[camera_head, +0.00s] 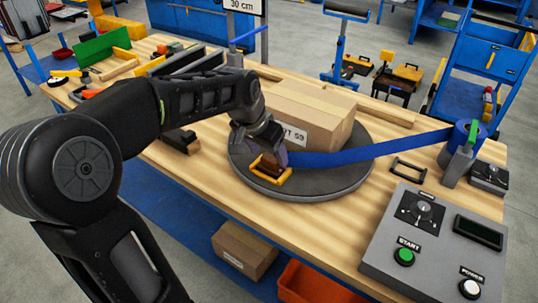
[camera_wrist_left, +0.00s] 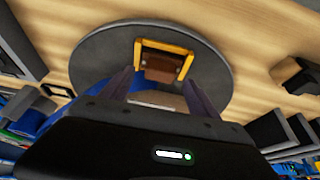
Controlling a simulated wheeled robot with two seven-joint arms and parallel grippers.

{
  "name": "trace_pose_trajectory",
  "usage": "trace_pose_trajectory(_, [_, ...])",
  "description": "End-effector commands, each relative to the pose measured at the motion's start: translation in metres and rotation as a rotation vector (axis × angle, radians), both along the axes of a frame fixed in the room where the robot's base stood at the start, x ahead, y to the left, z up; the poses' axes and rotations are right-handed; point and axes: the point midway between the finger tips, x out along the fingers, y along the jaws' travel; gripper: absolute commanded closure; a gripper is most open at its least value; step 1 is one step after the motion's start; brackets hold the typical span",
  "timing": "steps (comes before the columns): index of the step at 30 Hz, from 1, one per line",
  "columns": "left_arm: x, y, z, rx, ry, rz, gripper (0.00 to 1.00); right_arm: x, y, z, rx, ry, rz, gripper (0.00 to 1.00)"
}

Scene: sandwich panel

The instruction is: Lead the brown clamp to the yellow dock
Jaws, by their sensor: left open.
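The brown clamp (camera_head: 266,163) is at the yellow dock (camera_head: 283,180) on the front part of the dark round turntable (camera_head: 300,193). In the left wrist view the brown clamp (camera_wrist_left: 161,69) lies within the outline of the yellow dock's frame (camera_wrist_left: 165,46). My left gripper (camera_head: 262,148) is just above and behind the clamp. In the left wrist view my left gripper's fingers (camera_wrist_left: 162,76) are spread apart on either side of the clamp, with gaps. A blue band (camera_head: 370,152) runs from the dispenser toward the clamp; its end is hidden by the gripper. My right gripper is out of view.
A cardboard box (camera_head: 310,112) stands on the turntable close behind my gripper. The blue band's roll dispenser (camera_head: 461,150) is at the right. A grey control panel (camera_head: 430,240) fills the table's front right. Bare wood lies left of the turntable.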

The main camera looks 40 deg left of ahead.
Motion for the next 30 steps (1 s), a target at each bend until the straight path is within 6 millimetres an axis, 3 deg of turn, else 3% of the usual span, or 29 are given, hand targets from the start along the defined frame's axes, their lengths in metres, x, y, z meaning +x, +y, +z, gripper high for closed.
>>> trace_pose_trajectory(6, [-0.014, 0.0, 0.035, 0.001, -0.004, 0.0, 0.3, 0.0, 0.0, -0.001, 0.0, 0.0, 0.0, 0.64])
trace_pose_trajectory(12, [-0.022, -0.001, 0.053, -0.001, -0.001, -0.001, 0.3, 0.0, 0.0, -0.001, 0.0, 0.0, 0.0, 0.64])
trace_pose_trajectory(30, [-0.022, -0.001, 0.054, -0.001, 0.0, 0.0, 0.3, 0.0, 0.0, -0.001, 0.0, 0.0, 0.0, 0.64])
